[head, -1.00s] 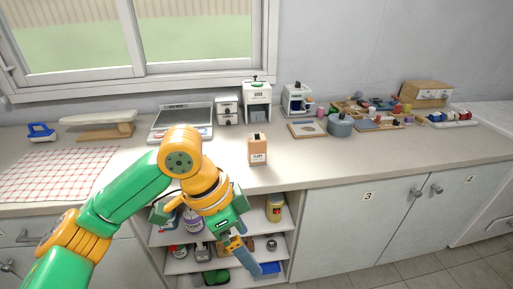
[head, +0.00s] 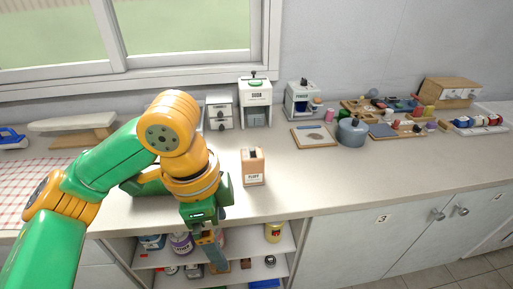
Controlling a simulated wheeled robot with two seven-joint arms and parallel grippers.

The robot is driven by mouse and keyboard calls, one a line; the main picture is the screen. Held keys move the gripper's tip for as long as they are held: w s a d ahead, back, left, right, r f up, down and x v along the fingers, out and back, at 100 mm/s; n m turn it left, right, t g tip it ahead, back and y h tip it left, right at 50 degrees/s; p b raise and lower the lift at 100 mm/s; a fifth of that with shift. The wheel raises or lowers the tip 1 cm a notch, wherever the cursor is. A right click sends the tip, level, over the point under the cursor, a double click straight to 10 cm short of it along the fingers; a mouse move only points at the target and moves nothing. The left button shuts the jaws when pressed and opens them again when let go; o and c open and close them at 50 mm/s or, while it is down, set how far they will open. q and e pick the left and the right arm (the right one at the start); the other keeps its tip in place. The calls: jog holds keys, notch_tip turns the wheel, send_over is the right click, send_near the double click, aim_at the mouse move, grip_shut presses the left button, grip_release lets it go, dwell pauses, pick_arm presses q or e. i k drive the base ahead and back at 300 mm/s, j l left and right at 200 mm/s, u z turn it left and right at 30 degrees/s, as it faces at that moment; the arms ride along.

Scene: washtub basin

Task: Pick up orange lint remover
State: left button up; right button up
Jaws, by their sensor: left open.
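I cannot make out a clear orange lint remover in the head view. A tan-orange box (head: 253,170) with a dark top and a white label stands upright near the counter's front edge. My left gripper (head: 214,255) is open and points down in front of the open shelves, below the counter edge and left of the box. Nothing shows between its fingers, though they are small and partly overlap the shelf items. My left arm hides part of the counter and shelves. My right gripper is out of view.
Open shelves (head: 247,251) hold a yellow can (head: 274,232), a purple-labelled jar (head: 181,243) and other items. White dispensers (head: 256,100) stand along the wall. A grey pot (head: 351,132) and trays of small items stand right. The counter's right front is clear.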

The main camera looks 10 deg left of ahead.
aim_at(252, 166)
jog(key=i, duration=0.9)
